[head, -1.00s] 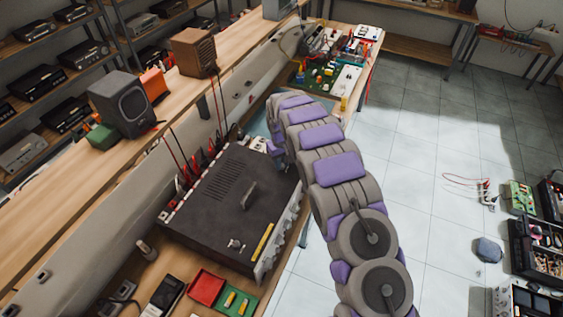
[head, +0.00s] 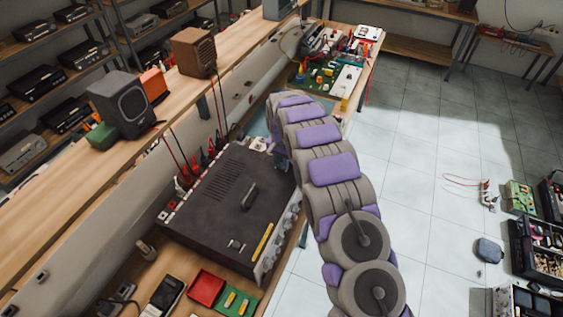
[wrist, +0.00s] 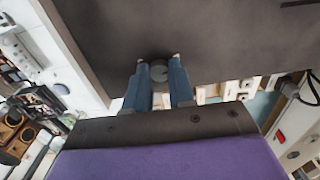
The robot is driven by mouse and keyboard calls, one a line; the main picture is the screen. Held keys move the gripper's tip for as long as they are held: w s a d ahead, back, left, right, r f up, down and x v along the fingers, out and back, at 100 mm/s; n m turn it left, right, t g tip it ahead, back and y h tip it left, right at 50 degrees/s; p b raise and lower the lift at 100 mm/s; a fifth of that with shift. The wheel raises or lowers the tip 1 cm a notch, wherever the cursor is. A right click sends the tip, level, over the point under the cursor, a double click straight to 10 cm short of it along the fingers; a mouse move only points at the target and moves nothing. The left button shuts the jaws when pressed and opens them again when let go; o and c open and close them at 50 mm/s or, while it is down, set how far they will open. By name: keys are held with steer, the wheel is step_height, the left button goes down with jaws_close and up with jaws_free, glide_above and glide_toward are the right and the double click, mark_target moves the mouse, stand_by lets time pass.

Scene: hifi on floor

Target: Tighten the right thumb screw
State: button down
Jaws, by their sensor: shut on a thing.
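The hi-fi unit (head: 215,205) has a dark flat cover and lies on the bench in the head view. Its dark cover (wrist: 200,35) fills the top of the wrist view. A round grey thumb screw (wrist: 159,72) sits at the cover's edge. My gripper (wrist: 161,70) has its two blue fingers closed around this screw, one on each side. I cannot tell how far the screw is turned in.
Red cables (head: 180,165) rise behind the unit. A red tray (head: 206,287) and a speaker (head: 120,103) stand nearby. The floor right of the bench has free room.

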mark_target(281, 165)
steer(key=shift+m, duration=1)
steer(key=c, duration=0.9)
jaws_free()
steer(key=shift+c, duration=0.2)
step_height(281, 165, up, 17)
steer(key=shift+a+p, duration=0.2)
steer(key=shift+p, duration=0.1)
steer(key=shift+r, duration=0.1)
